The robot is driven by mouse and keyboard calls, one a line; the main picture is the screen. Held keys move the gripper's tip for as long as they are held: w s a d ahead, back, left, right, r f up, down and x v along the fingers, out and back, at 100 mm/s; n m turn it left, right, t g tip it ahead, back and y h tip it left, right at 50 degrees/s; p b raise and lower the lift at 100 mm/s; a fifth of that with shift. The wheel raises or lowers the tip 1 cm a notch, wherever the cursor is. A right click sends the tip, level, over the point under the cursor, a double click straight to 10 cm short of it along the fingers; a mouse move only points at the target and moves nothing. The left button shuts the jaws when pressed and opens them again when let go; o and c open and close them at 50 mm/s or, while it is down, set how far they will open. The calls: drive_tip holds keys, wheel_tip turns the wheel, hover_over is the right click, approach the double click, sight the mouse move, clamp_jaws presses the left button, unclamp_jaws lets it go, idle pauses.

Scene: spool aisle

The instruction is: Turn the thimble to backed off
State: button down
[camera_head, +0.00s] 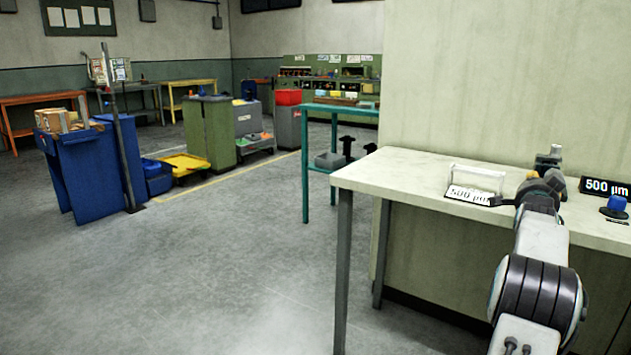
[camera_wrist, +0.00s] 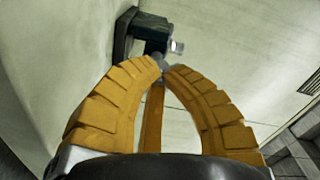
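A dark green and grey device (camera_wrist: 147,32) stands on the bench, seen beyond my fingertips in the wrist view. A small pale metal piece (camera_wrist: 177,46) sticks out at its side. The thimble (camera_wrist: 160,60) shows as a small grey piece at the tips of my gripper (camera_wrist: 162,67). The orange fingers are drawn together around it and hide most of it. In the head view, the top of the device (camera_head: 548,161) shows behind my wrist, which covers the rest.
The pale bench (camera_head: 400,176) carries a "500 µm" card (camera_head: 468,195), a white handle-shaped frame (camera_head: 476,174), a black "500 µm" display (camera_head: 605,187) and a blue knob (camera_head: 616,204). A wall stands close behind. The bench's left end is clear, and open floor lies left.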

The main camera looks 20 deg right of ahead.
drive_tip(key=shift+p+x, duration=1.85)
drive_tip(key=shift+p, duration=0.3)
drive_tip(key=shift+w+a+r, duration=0.1)
drive_tip(key=shift+w+a, duration=0.05)
drive_tip(key=shift+w, duration=0.15)
drive_tip(key=b, duration=0.2)
drive_tip(key=shift+s+a+f+b, duration=0.1)
drive_tip(key=shift+a+f+b, duration=0.2)
drive_tip(key=shift+a+f, duration=0.1)
drive_tip(key=b+v, duration=0.3)
drive_tip(key=b, duration=0.1)
drive_tip(key=shift+s+a, duration=0.1)
drive_tip(key=shift+s, duration=0.1)
drive_tip(key=shift+b+v, duration=0.85)
drive_tip(key=shift+b, duration=0.1)
drive_tip(key=shift+r, duration=0.3)
